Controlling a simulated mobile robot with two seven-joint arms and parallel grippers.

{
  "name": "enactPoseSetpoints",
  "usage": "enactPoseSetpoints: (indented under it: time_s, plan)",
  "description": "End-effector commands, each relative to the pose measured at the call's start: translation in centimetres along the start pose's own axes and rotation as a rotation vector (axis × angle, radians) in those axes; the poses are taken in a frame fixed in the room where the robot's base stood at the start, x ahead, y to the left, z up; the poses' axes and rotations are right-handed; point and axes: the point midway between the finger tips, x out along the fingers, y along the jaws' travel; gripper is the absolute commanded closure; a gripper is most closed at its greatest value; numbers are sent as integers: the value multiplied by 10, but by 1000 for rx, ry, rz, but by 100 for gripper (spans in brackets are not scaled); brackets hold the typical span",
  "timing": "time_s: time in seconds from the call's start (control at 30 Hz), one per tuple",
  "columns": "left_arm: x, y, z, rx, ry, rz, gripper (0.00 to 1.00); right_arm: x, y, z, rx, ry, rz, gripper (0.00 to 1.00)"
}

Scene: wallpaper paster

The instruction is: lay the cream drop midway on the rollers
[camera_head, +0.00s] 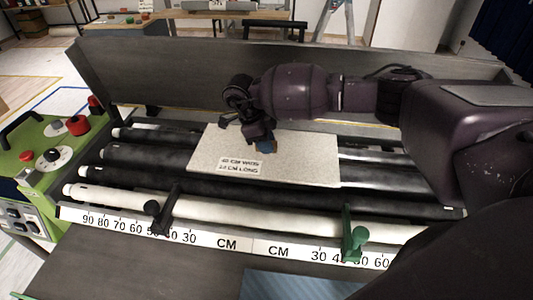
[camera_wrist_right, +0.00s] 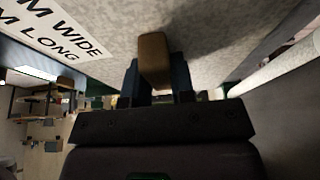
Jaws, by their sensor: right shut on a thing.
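The cream drop (camera_head: 300,160) is a flat speckled rectangle with a white label giving its width and length. It is over the dark middle rollers (camera_head: 150,155), near the middle of their length. I cannot tell whether it touches them. My right gripper (camera_head: 262,146) is over the drop's middle, shut on a small brown grip tab (camera_wrist_right: 154,62) on the drop. The drop's speckled face (camera_wrist_right: 230,25) fills the top of the right wrist view. The tab is mostly hidden by the gripper in the head view. My left gripper is not in view.
A white front roller (camera_head: 250,217) lies before the drop, with a centimetre scale (camera_head: 210,240) along the front edge. A black stop (camera_head: 165,210) and a green stop (camera_head: 353,244) stand at the scale. A green control panel (camera_head: 45,160) is left; a grey back wall (camera_head: 180,72) stands behind.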

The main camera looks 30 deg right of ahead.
Motion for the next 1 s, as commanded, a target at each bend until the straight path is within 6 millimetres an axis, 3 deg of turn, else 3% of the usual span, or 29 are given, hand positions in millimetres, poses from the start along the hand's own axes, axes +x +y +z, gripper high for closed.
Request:
enactPoseSetpoints:
  time_s: [0.23, 0.67, 0.7, 0.8, 0.87, 1.0]
  plan:
    - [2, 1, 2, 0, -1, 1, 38, 34, 1, 14, -1, 2, 3, 100]
    - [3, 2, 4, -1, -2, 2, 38, 40, 0, 16, -1, 1, 0, 100]
    - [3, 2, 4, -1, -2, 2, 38, 41, 0, 16, -1, 2, 1, 75]
    - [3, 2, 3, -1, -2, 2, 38, 40, 0, 16, -1, 1, 0, 60]
    - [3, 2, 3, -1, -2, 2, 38, 40, 0, 16, -1, 1, 0, 51]
    - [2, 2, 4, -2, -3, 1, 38, 40, 0, 16, -1, 1, 0, 51]
